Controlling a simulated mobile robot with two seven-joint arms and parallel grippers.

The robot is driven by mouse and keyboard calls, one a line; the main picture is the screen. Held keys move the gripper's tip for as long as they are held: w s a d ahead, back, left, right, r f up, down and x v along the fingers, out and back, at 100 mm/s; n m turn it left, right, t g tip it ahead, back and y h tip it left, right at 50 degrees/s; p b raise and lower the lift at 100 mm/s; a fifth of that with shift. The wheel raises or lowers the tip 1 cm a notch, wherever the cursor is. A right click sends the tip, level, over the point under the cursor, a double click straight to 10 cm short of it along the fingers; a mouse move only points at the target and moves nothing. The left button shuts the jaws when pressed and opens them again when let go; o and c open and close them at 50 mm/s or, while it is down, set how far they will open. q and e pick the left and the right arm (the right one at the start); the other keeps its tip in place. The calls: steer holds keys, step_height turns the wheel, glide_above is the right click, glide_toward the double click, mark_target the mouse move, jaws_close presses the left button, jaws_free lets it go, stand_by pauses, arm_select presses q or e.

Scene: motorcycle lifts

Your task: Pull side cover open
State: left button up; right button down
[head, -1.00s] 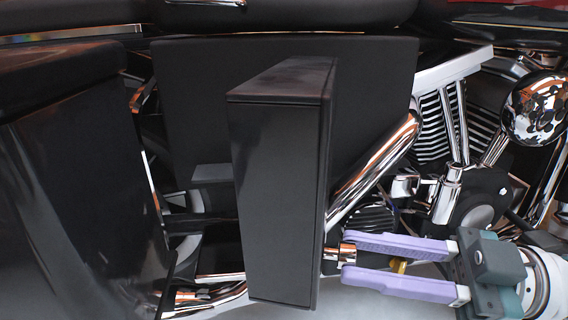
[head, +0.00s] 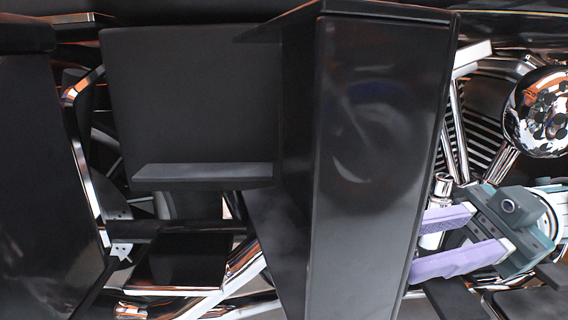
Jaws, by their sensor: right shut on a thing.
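The side cover (head: 370,160) is a glossy black panel standing out from the motorcycle toward me in the middle of the head view, swung well open. Behind it to the left is a dark recess with a flat back panel (head: 190,100) and a small ledge (head: 205,176). My right gripper (head: 424,249), with purple fingers, comes in from the right at the cover's right edge, low down. It is shut on the side cover; its fingertips are partly hidden at the edge. My left gripper is not in view.
A black saddlebag-like body (head: 45,180) fills the left side. A round chrome housing (head: 537,112) and engine fins stand to the right, close to my right arm. Chrome pipes (head: 235,275) run below the recess.

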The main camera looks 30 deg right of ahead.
stand_by(0.3)
steer(key=c, duration=0.6)
jaws_free()
steer(key=b+v, duration=0.3)
steer(key=v, duration=0.7)
steer(key=shift+b, duration=0.3)
